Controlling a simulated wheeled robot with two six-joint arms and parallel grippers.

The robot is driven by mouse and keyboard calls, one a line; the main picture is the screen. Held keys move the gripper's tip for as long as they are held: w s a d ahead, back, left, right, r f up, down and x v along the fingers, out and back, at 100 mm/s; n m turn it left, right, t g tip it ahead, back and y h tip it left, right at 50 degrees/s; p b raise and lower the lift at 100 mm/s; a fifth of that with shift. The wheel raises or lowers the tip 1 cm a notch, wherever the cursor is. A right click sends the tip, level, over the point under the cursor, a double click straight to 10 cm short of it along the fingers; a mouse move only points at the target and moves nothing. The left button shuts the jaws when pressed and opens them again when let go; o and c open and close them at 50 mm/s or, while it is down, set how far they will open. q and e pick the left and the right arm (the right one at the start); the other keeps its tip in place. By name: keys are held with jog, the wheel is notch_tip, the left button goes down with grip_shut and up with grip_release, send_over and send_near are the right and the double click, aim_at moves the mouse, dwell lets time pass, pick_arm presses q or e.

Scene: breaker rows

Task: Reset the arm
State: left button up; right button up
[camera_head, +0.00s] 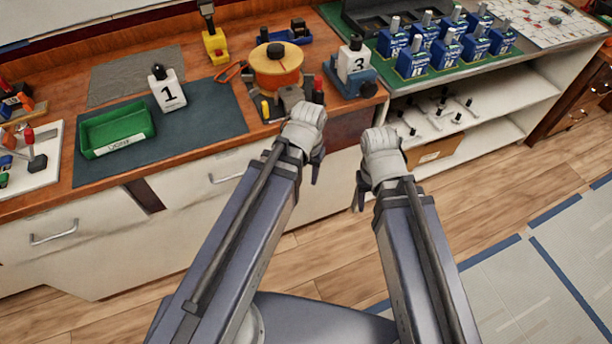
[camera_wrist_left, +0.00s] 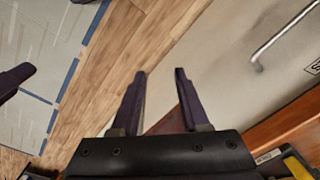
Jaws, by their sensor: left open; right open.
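My left gripper (camera_head: 314,172) hangs in front of the workbench edge in the head view, pointing down beside the drawer fronts. In the left wrist view its two dark fingers (camera_wrist_left: 160,73) are spread apart with nothing between them. My right gripper (camera_head: 360,196) hangs to the right of it, in front of the bench and above the wooden floor, apart from any object. It is open, and no held thing shows. Both arms reach forward from the bottom of the head view.
The bench holds a green bin (camera_head: 117,131), a white block marked 1 (camera_head: 167,93), an orange spool (camera_head: 277,68) and a block marked 3 (camera_head: 353,62) in a blue holder. Several blue breakers (camera_head: 413,60) stand on a green mat. The floor (camera_head: 330,250) is clear.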

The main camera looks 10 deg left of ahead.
pick_arm(q)
jog(key=s+d+r+m+p, duration=0.2)
jog(key=s+d+r+p, duration=0.1)
jog(key=d, duration=0.3)
jog(key=shift+s+r+y, duration=0.25)
jog(key=shift+s+y, duration=0.15)
jog(key=shift+s, duration=0.45)
dwell(0.3)
